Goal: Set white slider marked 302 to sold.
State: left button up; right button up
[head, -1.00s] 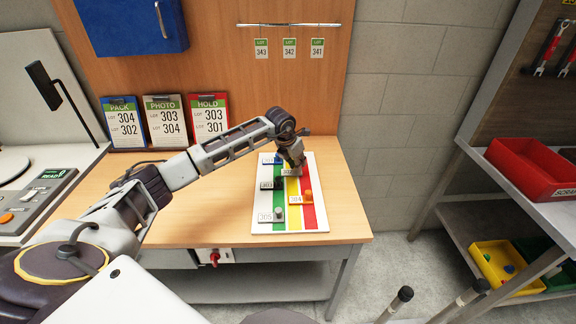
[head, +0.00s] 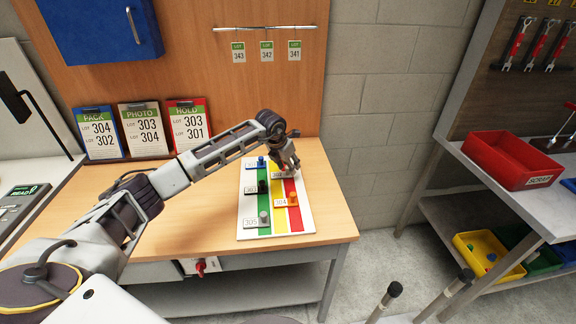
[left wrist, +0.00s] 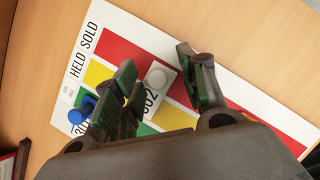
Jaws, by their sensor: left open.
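The status board (head: 304,229) lies flat on the wooden bench, with green, yellow and red stripes. In the left wrist view the white round knob of slider 302 (left wrist: 157,77) sits on the red stripe (left wrist: 225,98), under the SOLD heading, near the yellow edge. Its plate marked 302 (left wrist: 153,97) reaches back over the yellow. My left gripper (left wrist: 165,75) is open, with a finger on each side of the knob; the left one is very close to it. In the head view this gripper (head: 288,160) hides the knob. My right gripper is out of view.
Other sliders sit close by: blue (head: 262,161), black (head: 262,187), orange 304 (head: 292,198) and grey 305 (head: 264,217). PACK (head: 99,129), PHOTO (head: 144,130) and HOLD (head: 188,126) cards stand behind my arm. A red scrap bin (head: 505,160) is at right.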

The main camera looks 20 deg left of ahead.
pick_arm(q)
jog(key=shift+s+a, duration=0.1)
jog(key=shift+a, duration=0.05)
jog(key=d+v, duration=0.1)
jog(key=v, duration=1)
jog(key=shift+a+r, duration=0.4)
jog(key=shift+r, duration=0.1)
jog(key=shift+s+f, duration=0.1)
jog(key=shift+s, duration=0.05)
